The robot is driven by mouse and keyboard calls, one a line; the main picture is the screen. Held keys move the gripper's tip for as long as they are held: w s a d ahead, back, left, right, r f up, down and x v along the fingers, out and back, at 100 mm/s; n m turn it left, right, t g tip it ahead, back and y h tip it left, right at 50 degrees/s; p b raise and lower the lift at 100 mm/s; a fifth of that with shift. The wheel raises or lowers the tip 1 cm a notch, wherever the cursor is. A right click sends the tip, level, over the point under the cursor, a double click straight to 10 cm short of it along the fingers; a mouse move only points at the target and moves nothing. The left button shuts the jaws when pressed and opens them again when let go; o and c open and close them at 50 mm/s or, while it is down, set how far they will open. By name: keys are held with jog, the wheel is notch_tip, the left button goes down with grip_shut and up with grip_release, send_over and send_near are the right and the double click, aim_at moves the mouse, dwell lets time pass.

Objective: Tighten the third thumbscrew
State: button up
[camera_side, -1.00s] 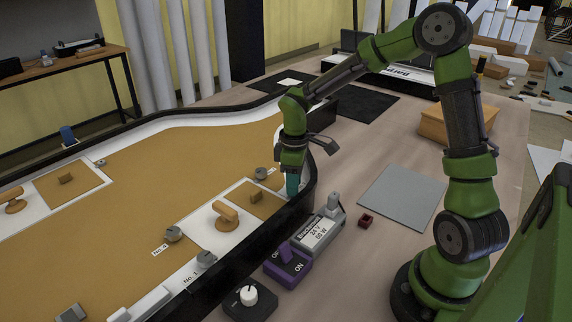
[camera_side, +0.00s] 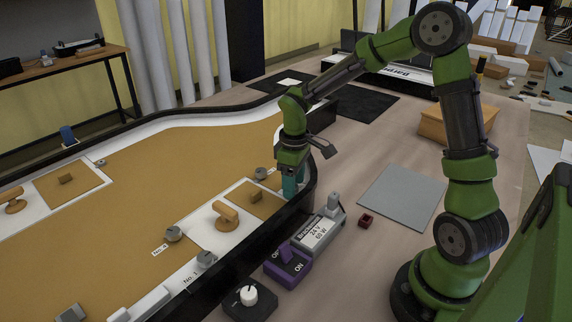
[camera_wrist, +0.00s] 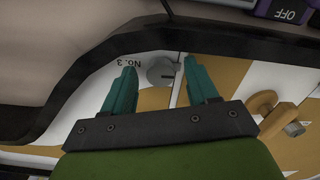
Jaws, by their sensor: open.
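The third thumbscrew (camera_wrist: 160,70) is a grey round knob on the white rim of the lightbox, beside a "No. 3" label (camera_wrist: 132,64) that appears upside down in the wrist view. My gripper (camera_wrist: 159,78) is open, and its teal fingers stand to either side of the knob in that view. I cannot tell whether they touch it. In the side view my gripper (camera_side: 290,188) points down at the near edge of the box and hides this knob.
Other grey thumbscrews sit at the panel's far corner (camera_side: 261,173), at its left (camera_side: 173,233) and by the "No. 1" label (camera_side: 205,259). A wooden handle (camera_side: 226,216) stands close by. The black curved lightbox wall (camera_side: 240,258), power supply (camera_side: 318,233) and purple switch (camera_side: 288,265) border the area.

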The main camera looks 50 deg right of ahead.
notch_tip(320, 180, up, 17)
dwell(0.4)
jog(key=s+a+m+t+y, duration=0.1)
jog(key=s+a+m+t, duration=0.2)
jog(key=s, duration=0.4)
jog(key=s+a+m+t+y, duration=0.1)
jog(key=s+a+m+t, duration=0.3)
jog(key=s, duration=0.4)
jog(key=shift+a, duration=0.45)
